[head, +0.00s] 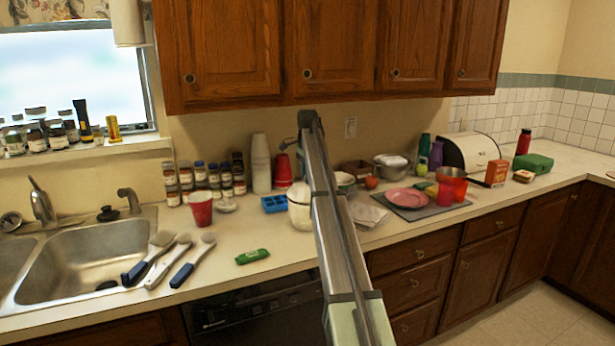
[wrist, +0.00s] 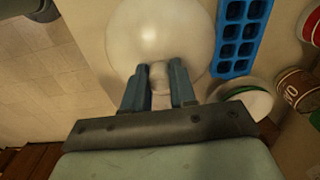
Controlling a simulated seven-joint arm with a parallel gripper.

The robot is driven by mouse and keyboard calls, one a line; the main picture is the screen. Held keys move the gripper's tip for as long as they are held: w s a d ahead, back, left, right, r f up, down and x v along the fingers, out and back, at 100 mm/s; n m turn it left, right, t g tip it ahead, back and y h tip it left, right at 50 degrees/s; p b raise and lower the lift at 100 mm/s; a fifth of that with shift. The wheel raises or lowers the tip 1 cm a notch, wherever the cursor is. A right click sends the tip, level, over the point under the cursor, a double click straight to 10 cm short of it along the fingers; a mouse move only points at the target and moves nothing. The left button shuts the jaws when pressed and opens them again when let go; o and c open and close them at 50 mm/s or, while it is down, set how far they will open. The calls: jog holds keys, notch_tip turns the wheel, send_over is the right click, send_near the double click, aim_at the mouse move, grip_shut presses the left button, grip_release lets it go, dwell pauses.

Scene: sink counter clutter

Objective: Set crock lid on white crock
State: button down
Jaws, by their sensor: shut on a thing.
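The white crock (head: 299,212) stands on the counter in the head view, its right side hidden behind my arm. The crock lid (wrist: 160,30) is a pale, glossy round disc at the top of the wrist view, with a small round knob. My gripper (wrist: 158,68) is shut on this knob, one blue-grey finger on each side. In the head view my arm hides the fingers, and I cannot make out the lid apart from the crock. The wrist view looks down onto the lid, so I cannot tell whether it touches the crock rim.
A blue ice tray (head: 275,204) lies left of the crock; it also shows in the wrist view (wrist: 240,38). A red cup (head: 201,208), brushes (head: 190,262) and a green packet (head: 252,256) are further left. A pink plate (head: 410,197) lies to the right.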

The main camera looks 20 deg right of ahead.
jog(key=shift+f, duration=0.6)
dwell(0.3)
jog(key=c, duration=1.2)
grip_release()
jog(key=shift+r, duration=0.1)
jog(key=shift+r, duration=5.45)
